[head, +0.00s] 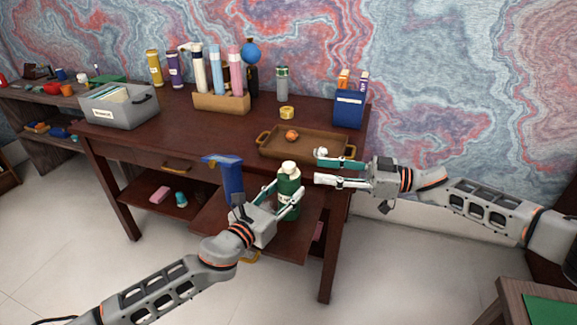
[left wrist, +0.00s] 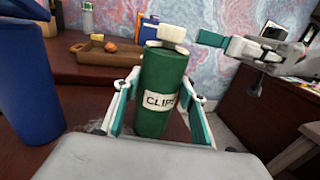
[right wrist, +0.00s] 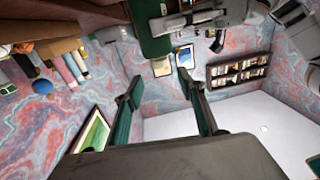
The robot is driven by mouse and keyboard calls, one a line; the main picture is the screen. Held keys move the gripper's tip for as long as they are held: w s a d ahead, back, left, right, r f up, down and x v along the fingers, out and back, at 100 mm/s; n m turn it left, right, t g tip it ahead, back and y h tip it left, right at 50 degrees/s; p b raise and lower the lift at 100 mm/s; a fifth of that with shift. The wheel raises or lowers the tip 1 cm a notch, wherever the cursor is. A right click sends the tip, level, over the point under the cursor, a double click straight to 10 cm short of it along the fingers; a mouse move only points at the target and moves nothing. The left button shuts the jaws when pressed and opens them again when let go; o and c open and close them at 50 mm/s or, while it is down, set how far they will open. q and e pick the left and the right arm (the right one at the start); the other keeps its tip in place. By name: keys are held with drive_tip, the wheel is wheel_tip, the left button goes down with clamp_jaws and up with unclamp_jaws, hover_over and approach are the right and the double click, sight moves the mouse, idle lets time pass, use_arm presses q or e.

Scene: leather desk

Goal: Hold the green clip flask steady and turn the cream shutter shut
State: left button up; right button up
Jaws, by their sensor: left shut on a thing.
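The green clip flask (head: 289,196) stands upright in front of the desk, with a "CLIP" label facing the left wrist view (left wrist: 153,101). Its cream shutter (head: 290,168) is on top and also shows in the left wrist view (left wrist: 172,33). My left gripper (head: 286,201) is shut on the flask body, one finger on each side. My right gripper (head: 320,167) is open and empty, to the right of the flask near shutter height, its fingers pointing toward it. In the right wrist view, the flask (right wrist: 153,28) is beyond the fingertips, partly cut off.
A tall blue object (head: 231,180) stands just left of the flask, close to my left gripper. The desk (head: 160,125) behind carries a brown tray (head: 275,148), a bottle rack (head: 222,102), a grey file box (head: 120,110) and a blue box (head: 349,108).

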sight(288, 164)
drive_tip(key=a, duration=0.3)
drive_tip(key=w+a, duration=0.1)
drive_tip(key=a, duration=0.2)
drive_tip(key=w+a, duration=0.1)
drive_tip(key=a, duration=0.2)
drive_tip(key=shift+a, duration=0.4)
clamp_jaws()
